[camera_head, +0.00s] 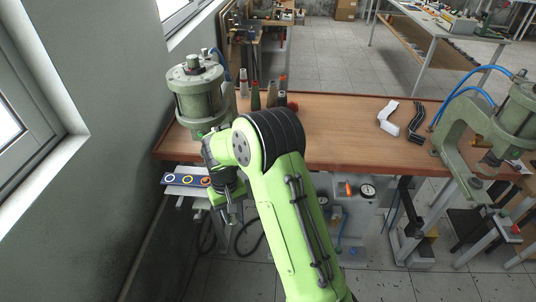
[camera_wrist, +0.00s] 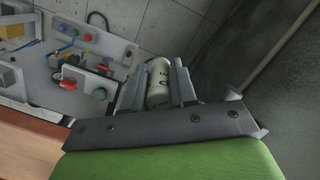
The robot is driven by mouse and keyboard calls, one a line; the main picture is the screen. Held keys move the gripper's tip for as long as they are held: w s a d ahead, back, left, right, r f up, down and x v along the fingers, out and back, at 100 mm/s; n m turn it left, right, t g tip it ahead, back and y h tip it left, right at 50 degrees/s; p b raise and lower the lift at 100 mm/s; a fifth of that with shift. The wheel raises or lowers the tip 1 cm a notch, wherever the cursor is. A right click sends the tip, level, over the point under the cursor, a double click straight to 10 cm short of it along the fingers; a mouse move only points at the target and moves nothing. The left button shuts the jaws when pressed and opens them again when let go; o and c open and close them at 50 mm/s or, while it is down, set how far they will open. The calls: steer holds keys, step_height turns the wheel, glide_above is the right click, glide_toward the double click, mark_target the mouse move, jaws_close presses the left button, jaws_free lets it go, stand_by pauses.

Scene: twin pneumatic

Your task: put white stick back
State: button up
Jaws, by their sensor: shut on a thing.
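My gripper (camera_wrist: 160,80) is shut on the white stick (camera_wrist: 158,88), a pale cylinder with dark lettering, seen between the two grey fingers in the wrist view. In the head view my gripper (camera_head: 231,214) hangs at the near left edge of the wooden bench, by the blue strip. The stick cannot be made out there. Several upright sticks with coloured tops stand at the back left of the bench, among them a dark one with a red top (camera_head: 271,94).
The wooden bench (camera_head: 335,130) is mostly clear in the middle. A green pneumatic press (camera_head: 196,92) stands at its left end and another (camera_head: 510,108) at the right. A blue strip with coloured rings (camera_head: 186,180) lies below the left edge. A white bent piece (camera_head: 387,117) lies at right.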

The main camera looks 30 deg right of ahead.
mark_target(234, 225)
step_height(234, 225, down, 4)
steer(key=b, duration=0.3)
steer(key=shift+r, duration=0.25)
steer(key=shift+r, duration=0.1)
